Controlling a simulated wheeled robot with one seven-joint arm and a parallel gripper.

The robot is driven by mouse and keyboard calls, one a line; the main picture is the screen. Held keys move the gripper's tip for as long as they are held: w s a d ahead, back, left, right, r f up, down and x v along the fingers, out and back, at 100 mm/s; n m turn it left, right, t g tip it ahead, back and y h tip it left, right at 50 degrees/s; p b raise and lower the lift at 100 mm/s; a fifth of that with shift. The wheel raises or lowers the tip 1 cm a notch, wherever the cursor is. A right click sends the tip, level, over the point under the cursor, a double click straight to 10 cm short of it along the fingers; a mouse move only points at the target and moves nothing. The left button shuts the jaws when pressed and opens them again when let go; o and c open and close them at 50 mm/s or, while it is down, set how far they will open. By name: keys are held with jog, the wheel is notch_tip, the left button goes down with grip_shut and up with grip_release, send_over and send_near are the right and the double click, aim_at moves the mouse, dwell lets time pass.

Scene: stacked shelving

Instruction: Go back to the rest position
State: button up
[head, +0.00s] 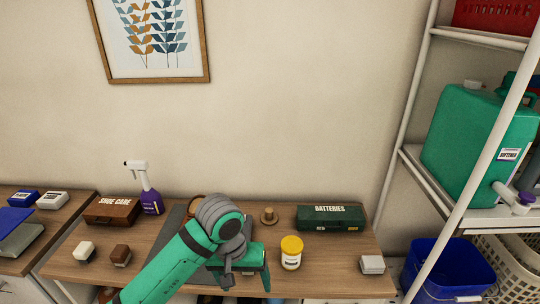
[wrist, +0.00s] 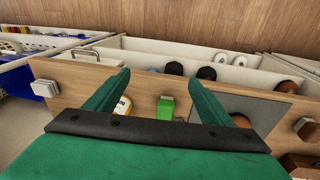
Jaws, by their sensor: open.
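My gripper (head: 247,284) is in front of and over the wooden table (head: 330,284), at the middle of the head view. In the wrist view, my gripper (wrist: 158,92) has its two green fingers spread wide, with nothing held between them. Beyond the fingers, a yellow-lidded jar (wrist: 124,105) and a green object (wrist: 166,108) show on the table, partly hidden by the gripper body and fingers. The jar (head: 291,253) stands upright to the right of my gripper in the head view.
On the table stand a shoe care box (head: 112,211), a purple spray bottle (head: 150,197), a green batteries box (head: 331,218), and a small white box (head: 372,265). A white shelf rack (head: 447,215) with a green canister (head: 475,140) rises at right.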

jog(key=w+d+r+n+t+h, duration=0.1)
jog(key=w+d+t+h, duration=0.15)
jog(key=d, duration=0.55)
jog(key=w+d+r+n+t+h, duration=0.15)
jog(key=d+t+h, duration=0.25)
jog(key=d, duration=0.5)
jog(key=w+d+t+h, duration=0.3)
jog(key=d+t, duration=0.1)
jog(key=d, duration=0.4)
jog(key=s+a+f+n+t+y, duration=0.2)
jog(key=s+a+f+n+y, duration=0.15)
jog(key=s+f, duration=0.4)
jog(key=s+a+f+n+t+y, duration=0.2)
jog(key=s+a+f+y, duration=0.3)
jog(key=s+f, duration=0.3)
jog(key=s+a+m+y, duration=0.1)
jog(key=s+a+m, duration=0.2)
jog(key=s, duration=0.8)
jog(key=s+a+m+y, duration=0.1)
jog(key=s+a+m, duration=0.3)
jog(key=s+a, duration=0.3)
jog(key=s, duration=0.5)
jog(key=shift+a+r+y, duration=0.15)
jog(key=shift+y, duration=0.15)
jog(key=shift+w, duration=0.1)
